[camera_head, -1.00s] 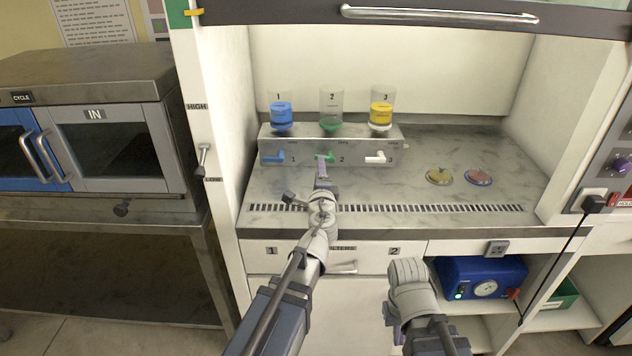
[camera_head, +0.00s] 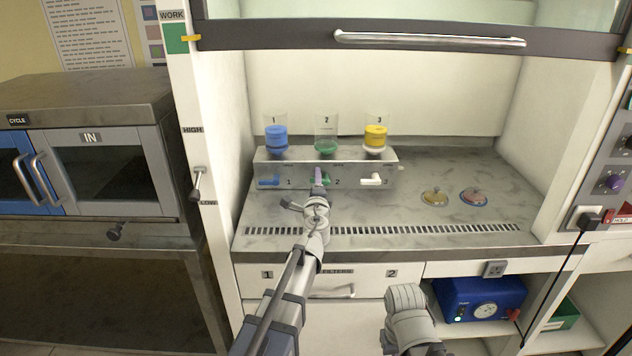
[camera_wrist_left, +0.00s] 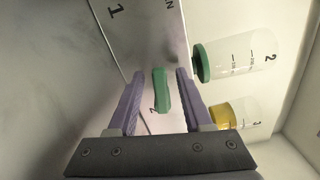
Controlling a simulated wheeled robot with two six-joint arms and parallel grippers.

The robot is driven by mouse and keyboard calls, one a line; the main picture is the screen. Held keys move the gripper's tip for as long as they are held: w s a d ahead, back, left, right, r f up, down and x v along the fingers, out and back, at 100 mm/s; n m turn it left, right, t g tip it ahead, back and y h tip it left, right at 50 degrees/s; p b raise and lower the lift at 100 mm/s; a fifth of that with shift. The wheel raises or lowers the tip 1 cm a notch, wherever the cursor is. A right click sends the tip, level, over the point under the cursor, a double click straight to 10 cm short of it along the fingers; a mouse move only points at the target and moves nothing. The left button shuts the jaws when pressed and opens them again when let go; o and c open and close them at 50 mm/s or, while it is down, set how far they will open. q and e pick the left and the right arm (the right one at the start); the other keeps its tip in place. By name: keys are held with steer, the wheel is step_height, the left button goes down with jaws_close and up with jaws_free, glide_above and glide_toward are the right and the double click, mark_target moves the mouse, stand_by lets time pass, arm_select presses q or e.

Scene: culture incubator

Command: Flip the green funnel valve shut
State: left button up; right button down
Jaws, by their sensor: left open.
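The green valve handle (camera_head: 325,181) is on the front of the grey metal funnel stand (camera_head: 352,176), below the middle funnel (camera_head: 326,137), marked 2. My left gripper (camera_head: 318,176) is in front of it and partly covers it in the head view. In the left wrist view the green handle (camera_wrist_left: 160,91) shows between the two open purple fingers (camera_wrist_left: 158,97), with a gap on each side. It lies sideways along the stand's front, as the blue and white handles do. My right arm shows at the lower middle of the head view; its fingers are not seen.
The blue handle (camera_head: 268,181) and white handle (camera_head: 371,180) flank the green one. The blue funnel (camera_head: 276,138) and yellow funnel (camera_head: 375,137) stand above. Two small round dishes (camera_head: 434,197) (camera_head: 474,196) lie to the right. The raised sash (camera_head: 430,40) spans the top.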

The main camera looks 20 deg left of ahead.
arm_select(q)
steer(key=shift+w, duration=0.15)
jaws_close()
stand_by(0.4)
